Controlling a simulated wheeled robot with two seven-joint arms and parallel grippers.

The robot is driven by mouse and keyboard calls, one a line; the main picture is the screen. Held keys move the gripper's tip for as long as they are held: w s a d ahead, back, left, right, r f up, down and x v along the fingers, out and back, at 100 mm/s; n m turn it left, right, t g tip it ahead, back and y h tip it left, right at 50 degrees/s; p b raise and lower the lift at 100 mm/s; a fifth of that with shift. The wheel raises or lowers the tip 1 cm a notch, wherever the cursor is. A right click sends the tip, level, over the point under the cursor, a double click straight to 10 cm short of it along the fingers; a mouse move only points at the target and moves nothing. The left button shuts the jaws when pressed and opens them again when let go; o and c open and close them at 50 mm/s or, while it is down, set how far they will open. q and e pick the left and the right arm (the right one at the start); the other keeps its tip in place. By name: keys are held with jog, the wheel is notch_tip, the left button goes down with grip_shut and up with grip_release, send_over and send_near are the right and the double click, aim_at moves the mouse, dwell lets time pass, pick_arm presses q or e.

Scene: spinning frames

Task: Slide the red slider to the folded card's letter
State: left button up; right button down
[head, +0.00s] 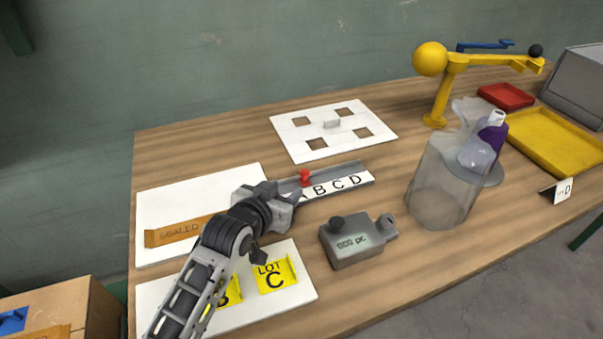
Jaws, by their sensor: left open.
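The red slider (305,178) is a small red knob on a grey rail (345,170), near its left end. A white strip (347,182) along the rail's front carries the letters A, B, C, D; the slider stands about at A, whose left part is hidden. My left gripper (292,193) is open just left of and in front of the slider; I cannot tell whether it touches it. A small folded card (563,190) at the right table edge seems to read D. Yellow folded cards marked LOT C (275,277) and B (230,294) stand at front left. My right gripper is not in view.
A grey "600 pc" block (352,243) stands in front of the rail. A clear container (440,185) is right of it. A white board with square holes (300,147) lies behind. A yellow tray (555,143) and a yellow arm-like stand (442,95) are at right.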

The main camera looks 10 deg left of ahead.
aim_at(303, 174)
pick_arm(q)
jog(key=x, duration=1)
jog(key=shift+w+f+b, duration=0.15)
jog(key=shift+w+b, duration=0.05)
jog(key=shift+b, duration=0.2)
grip_shut()
